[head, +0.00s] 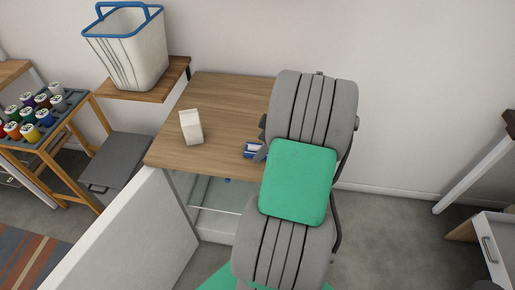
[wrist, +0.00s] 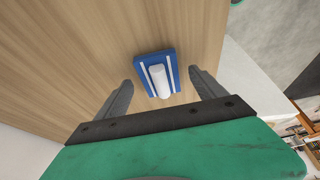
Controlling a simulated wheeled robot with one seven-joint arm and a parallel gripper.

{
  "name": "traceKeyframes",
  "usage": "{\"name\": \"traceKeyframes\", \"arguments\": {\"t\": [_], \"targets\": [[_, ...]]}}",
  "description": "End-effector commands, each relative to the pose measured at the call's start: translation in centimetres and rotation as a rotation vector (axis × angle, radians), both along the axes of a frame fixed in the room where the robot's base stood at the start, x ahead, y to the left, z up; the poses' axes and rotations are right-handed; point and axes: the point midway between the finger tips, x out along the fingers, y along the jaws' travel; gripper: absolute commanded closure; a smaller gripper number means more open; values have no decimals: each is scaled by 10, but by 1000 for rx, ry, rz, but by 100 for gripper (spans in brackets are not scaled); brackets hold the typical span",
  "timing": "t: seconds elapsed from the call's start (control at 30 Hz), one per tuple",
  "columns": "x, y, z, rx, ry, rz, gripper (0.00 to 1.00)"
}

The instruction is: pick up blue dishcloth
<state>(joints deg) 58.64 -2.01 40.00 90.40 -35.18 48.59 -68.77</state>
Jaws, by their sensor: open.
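The blue dishcloth (wrist: 141,60) has white stripes and lies on the wooden tabletop. In the wrist view it sits between and just beyond the two fingers of my gripper (wrist: 161,80). A rounded white shape lies over its middle; I cannot tell whether it is part of the cloth. My gripper is open and empty, with the fingers spread wider than the cloth. In the head view the blue dishcloth (head: 252,152) shows beside my arm, which hides part of it and most of my gripper.
A white carton (head: 191,128) stands on the wooden table (head: 225,100), left of the cloth. A white and blue basket (head: 128,50) stands on a wall shelf (head: 178,73). A rack (head: 75,98) of colored spools is at far left. A white panel (head: 135,235) stands before the table.

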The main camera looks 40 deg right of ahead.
Motion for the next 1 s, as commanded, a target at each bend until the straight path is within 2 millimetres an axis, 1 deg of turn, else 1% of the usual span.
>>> {"name": "traceKeyframes", "arguments": {"t": [0.1,0.27,0.3,1.0], "targets": [[3,2,-8,0,0,0,20],[3,2,-9,-2,0,-2,20],[3,2,-9,-2,0,-2,22],[3,2,-8,-2,0,-2,79]]}}
